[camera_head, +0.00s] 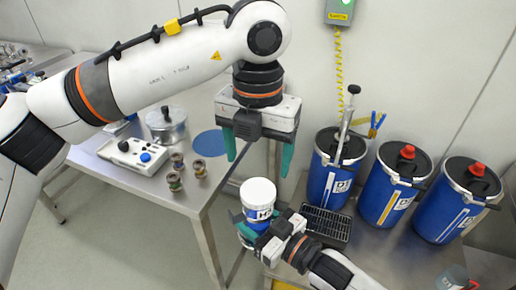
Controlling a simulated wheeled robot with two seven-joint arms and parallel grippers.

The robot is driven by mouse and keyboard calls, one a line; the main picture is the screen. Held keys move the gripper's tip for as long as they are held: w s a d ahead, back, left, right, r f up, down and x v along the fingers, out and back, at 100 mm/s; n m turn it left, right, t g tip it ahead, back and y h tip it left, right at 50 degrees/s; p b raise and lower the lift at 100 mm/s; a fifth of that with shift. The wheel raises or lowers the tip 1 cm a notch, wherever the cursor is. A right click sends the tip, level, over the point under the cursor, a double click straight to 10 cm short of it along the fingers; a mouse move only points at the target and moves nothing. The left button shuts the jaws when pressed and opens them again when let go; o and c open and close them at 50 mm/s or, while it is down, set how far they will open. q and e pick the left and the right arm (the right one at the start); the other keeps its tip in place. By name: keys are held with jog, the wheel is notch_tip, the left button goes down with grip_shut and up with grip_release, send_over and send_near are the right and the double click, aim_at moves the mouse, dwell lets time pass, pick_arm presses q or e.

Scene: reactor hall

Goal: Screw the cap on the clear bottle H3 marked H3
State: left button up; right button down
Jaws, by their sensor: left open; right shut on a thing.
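A bottle with a broad white cap or top (258,190) and a blue-and-white label (260,214) stands roughly upright in the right gripper. The label shows an H; the character after it is partly hidden. My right gripper (262,229) is shut on the bottle's lower part, with a teal finger showing at its left side. My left gripper (260,160) is open and empty, pointing down above the white top and apart from it. I cannot tell whether the white top is screwed tight.
Blue drums (400,190) stand along the wall at the right, and a dark grated tray (326,226) lies before them. The left table holds a control box (133,156), a metal pot (166,126), several small jars (175,181) and a blue disc (209,143). A clear container (453,280) is at bottom right.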

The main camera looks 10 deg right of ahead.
aim_at(258, 191)
pick_arm(q)
jog(key=n, duration=0.4)
jog(key=shift+r, duration=0.2)
jog(key=n, duration=0.5)
jog(key=shift+r, duration=0.1)
jog(key=shift+f, duration=4.05)
jog(key=shift+c, duration=0.4)
